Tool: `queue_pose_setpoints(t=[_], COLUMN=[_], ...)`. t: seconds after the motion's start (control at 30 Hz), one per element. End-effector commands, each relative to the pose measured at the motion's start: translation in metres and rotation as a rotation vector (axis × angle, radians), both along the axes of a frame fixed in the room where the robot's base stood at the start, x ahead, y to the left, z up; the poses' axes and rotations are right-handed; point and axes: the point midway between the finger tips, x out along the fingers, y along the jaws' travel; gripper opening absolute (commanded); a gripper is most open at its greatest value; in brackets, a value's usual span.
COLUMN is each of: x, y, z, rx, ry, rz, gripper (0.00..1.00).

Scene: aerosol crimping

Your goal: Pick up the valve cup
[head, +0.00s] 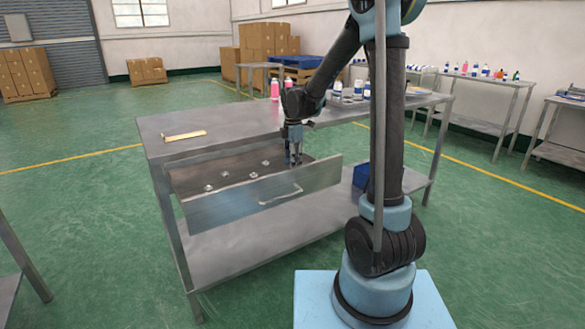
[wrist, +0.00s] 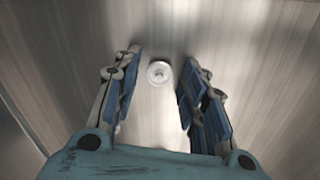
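A small round pale valve cup (wrist: 159,73) lies on the drawer floor in the wrist view, with a small stem at its centre. My gripper (wrist: 160,76) is open above it, with the cup between the two blue-padded fingers and apart from both. In the head view my gripper (head: 293,158) points down into the right part of the open metal drawer (head: 250,203). Several other valve cups (head: 226,174) lie spread over the left and middle of the drawer. The cup under my gripper is hidden in the head view.
The drawer's front panel with its handle (head: 281,195) stands close in front of my gripper. The metal table top (head: 235,119) is just behind, with a wooden piece (head: 184,136) at left and pink bottles (head: 275,90) at the back. A blue bin (head: 362,176) sits at right.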

Motion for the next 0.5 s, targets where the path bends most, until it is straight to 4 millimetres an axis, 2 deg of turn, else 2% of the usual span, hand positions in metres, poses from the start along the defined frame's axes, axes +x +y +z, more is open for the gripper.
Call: queue_pose_setpoints(t=[0.17,0.37,0.5], x=[-0.0001,-0.0001,-0.0001], y=[0.0,0.0,0.0001], z=[-0.0001,0.0001,0.0002], rx=[0.0,0.0,0.0], ry=[0.0,0.0,0.0], rz=[0.0,0.0,0.0], gripper=[0.39,0.15,0.14])
